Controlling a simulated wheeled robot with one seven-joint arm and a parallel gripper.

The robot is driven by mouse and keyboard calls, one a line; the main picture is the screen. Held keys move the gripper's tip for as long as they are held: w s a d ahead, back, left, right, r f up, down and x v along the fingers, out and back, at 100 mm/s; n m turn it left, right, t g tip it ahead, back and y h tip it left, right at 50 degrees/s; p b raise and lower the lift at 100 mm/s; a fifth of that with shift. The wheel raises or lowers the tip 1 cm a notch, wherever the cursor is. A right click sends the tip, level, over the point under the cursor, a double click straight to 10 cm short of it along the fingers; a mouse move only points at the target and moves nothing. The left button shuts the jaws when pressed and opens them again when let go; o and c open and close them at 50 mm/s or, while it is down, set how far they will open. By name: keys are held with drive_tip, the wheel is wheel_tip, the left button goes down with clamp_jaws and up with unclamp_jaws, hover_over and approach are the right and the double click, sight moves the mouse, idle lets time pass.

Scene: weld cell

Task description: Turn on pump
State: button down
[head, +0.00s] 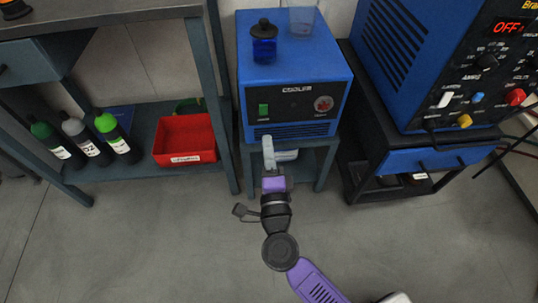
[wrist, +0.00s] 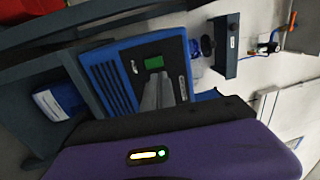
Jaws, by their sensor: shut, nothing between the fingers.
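The blue cooler (head: 295,75) stands on a small stand, its dark front panel facing me. A green switch (head: 263,109) sits at the left of that panel, with a small label below it that is too small to read. A round gauge or emblem (head: 323,103) is at the right. My gripper (head: 268,140) is shut and empty, in front of the cooler's lower front and below the switch in the head view. In the wrist view the closed fingers (wrist: 159,84) point toward the green switch (wrist: 154,62), close to it; contact cannot be told.
A dark blue bottle (head: 264,45) and a clear cup (head: 301,20) stand on the cooler. At right is a blue welding machine (head: 420,70) with a display (head: 509,28) reading OFF.

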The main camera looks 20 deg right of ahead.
sight(263, 107)
drive_tip(key=b+x, duration=0.2)
drive_tip(key=x, duration=0.6)
drive_tip(key=shift+w, duration=0.2)
drive_tip(key=shift+w+d+r, duration=0.1)
drive_tip(key=shift+w+d, duration=0.05)
drive_tip(key=shift+w, duration=0.15)
drive_tip(key=shift+w+r, duration=0.1)
drive_tip(key=shift+w, duration=0.05)
